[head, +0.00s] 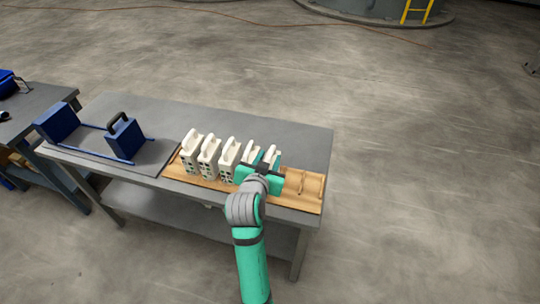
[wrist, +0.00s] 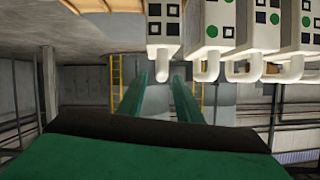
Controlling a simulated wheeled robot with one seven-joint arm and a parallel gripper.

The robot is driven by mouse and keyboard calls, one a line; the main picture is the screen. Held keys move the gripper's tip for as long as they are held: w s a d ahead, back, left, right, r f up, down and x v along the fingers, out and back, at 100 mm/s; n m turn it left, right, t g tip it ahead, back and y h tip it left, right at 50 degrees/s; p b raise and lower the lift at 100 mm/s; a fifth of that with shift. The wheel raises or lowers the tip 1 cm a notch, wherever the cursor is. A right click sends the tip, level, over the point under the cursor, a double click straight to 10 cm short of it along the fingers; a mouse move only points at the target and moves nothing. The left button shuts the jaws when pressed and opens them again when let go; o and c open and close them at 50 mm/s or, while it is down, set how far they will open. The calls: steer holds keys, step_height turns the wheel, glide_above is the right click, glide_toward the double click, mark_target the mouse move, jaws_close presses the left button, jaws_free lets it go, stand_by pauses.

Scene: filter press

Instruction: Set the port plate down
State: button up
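Several white plates with loop handles stand upright in a row on a wooden rack (head: 312,190). My gripper (head: 265,154) is over the right end of the row, at the rightmost plate (head: 272,151), and hides most of that plate. In the wrist view, which looks upside down, the two green fingers (wrist: 160,80) stand apart. That plate (wrist: 163,27) hangs from the top of the picture, with its handle end lined up with the gap between the fingertips. The fingers do not visibly press on it. I cannot tell which plate is the port plate.
Other white plates (head: 209,155) stand close on the left. The rack's right end has bare slots. A blue press frame (head: 125,138) lies on the grey table (head: 290,135) at left. The table behind the rack is clear. A second table (head: 40,100) stands further left.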

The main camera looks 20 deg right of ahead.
steer(key=v, duration=0.9)
steer(key=s+a+f+n+t+y, duration=0.1)
steer(key=s+a+f+n+y, duration=0.2)
steer(key=s+f, duration=0.45)
steer(key=s+a+f+n+t+y, duration=0.1)
steer(key=s+a+f+n+y, duration=0.15)
steer(key=s+a+f, duration=0.45)
steer(key=s+a+n+t, duration=0.1)
steer(key=s+a, duration=0.1)
steer(key=s, duration=0.8)
steer(key=s+a+n+y, duration=0.1)
steer(key=s, duration=0.9)
steer(key=shift+s+a+t, duration=0.35)
steer(key=shift+a+t, duration=0.05)
steer(key=shift+y, duration=0.25)
